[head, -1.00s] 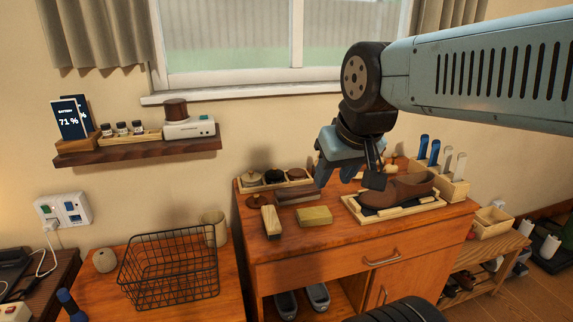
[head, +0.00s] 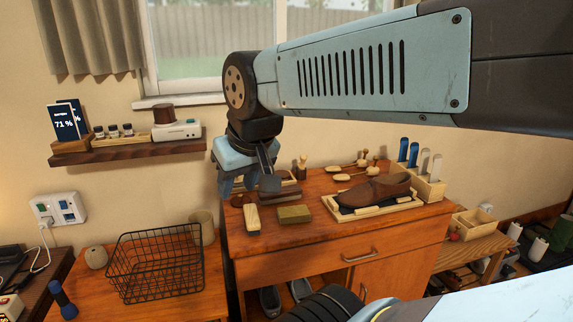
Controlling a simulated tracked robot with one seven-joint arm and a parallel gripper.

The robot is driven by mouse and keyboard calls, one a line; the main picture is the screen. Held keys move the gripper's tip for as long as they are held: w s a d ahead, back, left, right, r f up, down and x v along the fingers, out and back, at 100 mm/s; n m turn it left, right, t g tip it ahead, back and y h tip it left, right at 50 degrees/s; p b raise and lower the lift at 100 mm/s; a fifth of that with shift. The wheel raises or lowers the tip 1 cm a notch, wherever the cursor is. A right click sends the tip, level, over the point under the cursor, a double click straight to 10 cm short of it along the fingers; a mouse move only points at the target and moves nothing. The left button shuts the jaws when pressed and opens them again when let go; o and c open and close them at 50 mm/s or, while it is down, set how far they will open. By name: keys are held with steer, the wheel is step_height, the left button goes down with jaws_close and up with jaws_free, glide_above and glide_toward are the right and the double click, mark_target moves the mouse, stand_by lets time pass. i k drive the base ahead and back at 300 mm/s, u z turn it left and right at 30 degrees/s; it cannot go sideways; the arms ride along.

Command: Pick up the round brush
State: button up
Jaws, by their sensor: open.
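My gripper (head: 246,186) is open and empty, pointing down above the back left of the wooden dresser (head: 300,255). A small dark brown round piece with a knob (head: 240,200), possibly the round brush, lies on the dresser's left edge, just below my gripper and partly hidden by it. Several small pale-handled brushes (head: 341,177) lie toward the back, right of my gripper. A small upright wooden piece (head: 301,167) stands behind them to the left. I cannot tell for certain which is the round brush.
A pale block brush (head: 252,219) and an olive block (head: 294,214) lie in front of my gripper. A brown shoe (head: 368,190) sits on a tray to the right. A wire basket (head: 155,265) stands on the lower table at left.

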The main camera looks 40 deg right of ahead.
mark_target(302, 166)
steer(key=z, duration=0.1)
steer(key=k, duration=1.6)
steer(key=z, duration=0.65)
steer(key=i, duration=1.45)
steer(key=u, duration=0.05)
